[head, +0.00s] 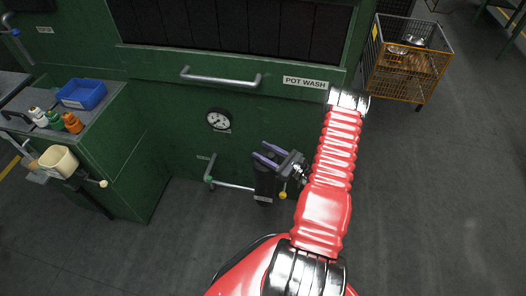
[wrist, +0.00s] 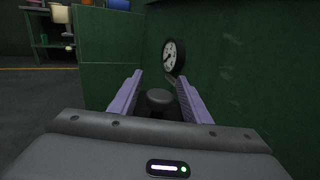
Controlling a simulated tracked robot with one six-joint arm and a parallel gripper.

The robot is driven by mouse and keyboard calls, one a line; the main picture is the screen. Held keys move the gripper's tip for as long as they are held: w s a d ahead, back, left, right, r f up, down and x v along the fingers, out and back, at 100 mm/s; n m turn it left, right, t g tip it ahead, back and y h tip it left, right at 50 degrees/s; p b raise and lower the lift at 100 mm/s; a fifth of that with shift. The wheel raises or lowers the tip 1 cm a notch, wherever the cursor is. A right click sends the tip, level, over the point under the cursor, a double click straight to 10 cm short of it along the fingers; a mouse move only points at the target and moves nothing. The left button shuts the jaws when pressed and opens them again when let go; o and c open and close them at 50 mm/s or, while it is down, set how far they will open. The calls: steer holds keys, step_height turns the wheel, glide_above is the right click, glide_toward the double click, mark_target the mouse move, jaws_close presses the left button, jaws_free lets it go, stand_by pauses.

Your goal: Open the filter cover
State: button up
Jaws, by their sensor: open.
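My gripper (head: 260,151) is low in front of the green machine, its two purple fingers apart and pointing left. In the wrist view my gripper (wrist: 160,76) is open, and a dark round knob or cap (wrist: 158,98) shows between the fingers. I cannot tell whether the fingers touch it. In the head view a black housing (head: 263,186) with a small label stands just below the fingers, low on the machine front. It looks like the filter unit. Its top is partly hidden by my gripper, and I cannot make out the cover's edge or hinge.
A pipe (head: 232,185) runs left from the housing, and a yellow knob (head: 283,195) sits at its right. A gauge (head: 218,119) and a bar handle (head: 222,80) are above. A side bench (head: 115,115) stands left, a wire cage cart (head: 408,60) at the back right.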

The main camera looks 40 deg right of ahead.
steer(key=shift+w+a, duration=0.1)
steer(key=shift+w, duration=0.2)
jaws_close()
stand_by(0.5)
